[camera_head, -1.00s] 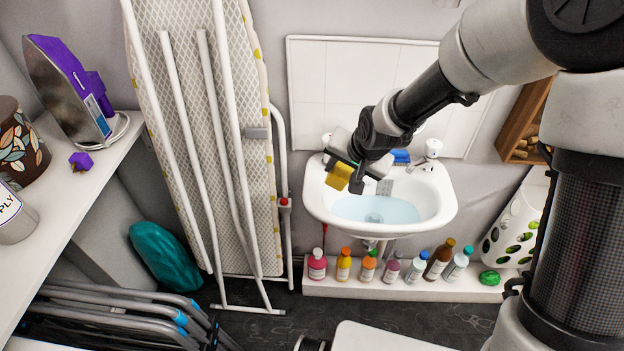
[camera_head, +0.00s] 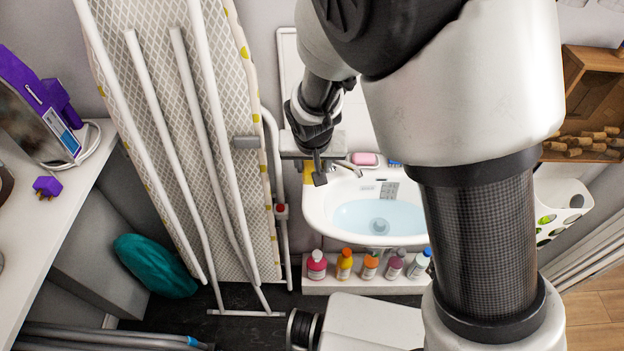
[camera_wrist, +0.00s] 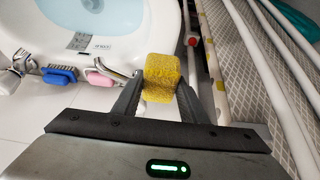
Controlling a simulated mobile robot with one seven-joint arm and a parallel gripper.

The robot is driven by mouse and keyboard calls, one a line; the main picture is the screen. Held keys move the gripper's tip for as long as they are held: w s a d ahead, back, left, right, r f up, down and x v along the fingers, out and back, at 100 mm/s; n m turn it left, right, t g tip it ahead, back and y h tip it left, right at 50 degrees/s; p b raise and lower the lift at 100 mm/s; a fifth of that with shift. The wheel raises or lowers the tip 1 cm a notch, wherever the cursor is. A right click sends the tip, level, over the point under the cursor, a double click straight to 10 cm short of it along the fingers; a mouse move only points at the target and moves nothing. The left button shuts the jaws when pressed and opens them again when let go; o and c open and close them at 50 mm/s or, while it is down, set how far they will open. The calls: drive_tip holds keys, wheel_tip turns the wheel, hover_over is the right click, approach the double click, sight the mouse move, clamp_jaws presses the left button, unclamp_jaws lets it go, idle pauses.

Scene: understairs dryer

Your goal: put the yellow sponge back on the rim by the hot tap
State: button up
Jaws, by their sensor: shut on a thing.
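My gripper (camera_head: 314,172) is shut on the yellow sponge (camera_wrist: 160,77), which sits between both fingers in the wrist view. In the head view a sliver of the sponge (camera_head: 307,173) shows at the left end of the white basin (camera_head: 316,215). In the wrist view the sponge is beside the near tap (camera_wrist: 118,72); this tap also shows in the head view (camera_head: 348,167), just right of my gripper. I cannot tell whether the sponge touches the rim. The other tap (camera_wrist: 18,62) is at the far left of the wrist view. No hot marking is readable.
A pink soap (camera_head: 365,159) and a blue brush (camera_wrist: 60,74) lie on the back rim between the taps. The ironing board (camera_head: 185,130) stands close to the left of my gripper. Several bottles (camera_head: 344,264) line the ledge below. My arm hides the basin's right side.

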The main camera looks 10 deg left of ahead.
wheel_tip(320, 180, down, 7)
drive_tip(key=shift+b, duration=0.35)
drive_tip(key=o, duration=1)
drive_tip(key=shift+r, duration=0.1)
drive_tip(key=p+v, duration=0.2)
drive_tip(key=v, duration=1)
drive_tip(key=s+d+r+m, duration=0.2)
drive_tip(key=d+r, duration=1.2)
drive_tip(key=d, duration=0.2)
drive_tip(key=s+d+r+t+h, duration=0.1)
drive_tip(key=s+d+r, duration=0.5)
drive_tip(key=s+d, duration=0.4)
drive_tip(key=shift+s+r+m, duration=0.35)
drive_tip(key=shift+m, duration=0.05)
